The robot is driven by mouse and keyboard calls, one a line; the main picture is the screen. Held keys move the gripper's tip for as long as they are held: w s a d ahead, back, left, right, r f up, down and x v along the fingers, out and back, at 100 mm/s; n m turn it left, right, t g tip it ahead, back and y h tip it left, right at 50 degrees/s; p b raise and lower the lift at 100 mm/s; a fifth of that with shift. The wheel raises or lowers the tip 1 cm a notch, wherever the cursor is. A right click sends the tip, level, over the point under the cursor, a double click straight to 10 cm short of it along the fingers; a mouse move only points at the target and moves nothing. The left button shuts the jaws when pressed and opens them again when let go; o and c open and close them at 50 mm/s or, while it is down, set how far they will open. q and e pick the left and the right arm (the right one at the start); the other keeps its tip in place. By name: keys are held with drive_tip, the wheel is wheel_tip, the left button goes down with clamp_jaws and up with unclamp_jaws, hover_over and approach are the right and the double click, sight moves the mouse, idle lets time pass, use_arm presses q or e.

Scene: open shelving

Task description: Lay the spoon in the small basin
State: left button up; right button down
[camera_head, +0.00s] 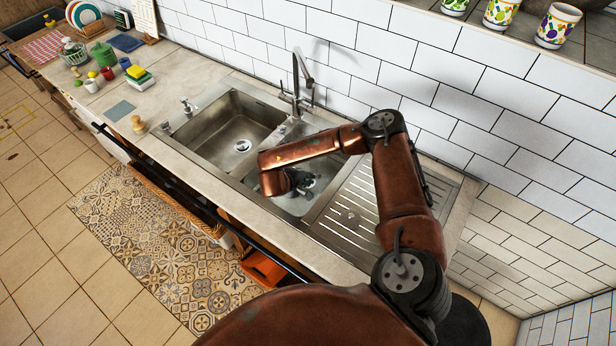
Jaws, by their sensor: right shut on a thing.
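The small basin (326,170) is the steel bowl between the large basin (226,126) and the ribbed drainboard (352,214). My right arm reaches over it from the right. My right gripper (304,188) is down at the small basin, partly hidden behind my own wrist. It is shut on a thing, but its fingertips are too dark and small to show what. I cannot make out the spoon; it may be in the gripper or hidden by the arm. My left gripper is not in view.
A tall faucet (300,78) stands behind the basins. Several dishes, a green pot (103,54), cups and sponges (138,76) stand on the counter at the left. Patterned cups (557,26) stand on a shelf at the upper right. The drainboard is bare where it shows.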

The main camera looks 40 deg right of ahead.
wheel_tip(320, 180, down, 8)
drive_tip(key=b, duration=0.3)
drive_tip(key=shift+b, duration=0.4)
drive_tip(key=shift+r, duration=0.1)
drive_tip(key=c, duration=2)
unclamp_jaws()
drive_tip(key=v, duration=1.2)
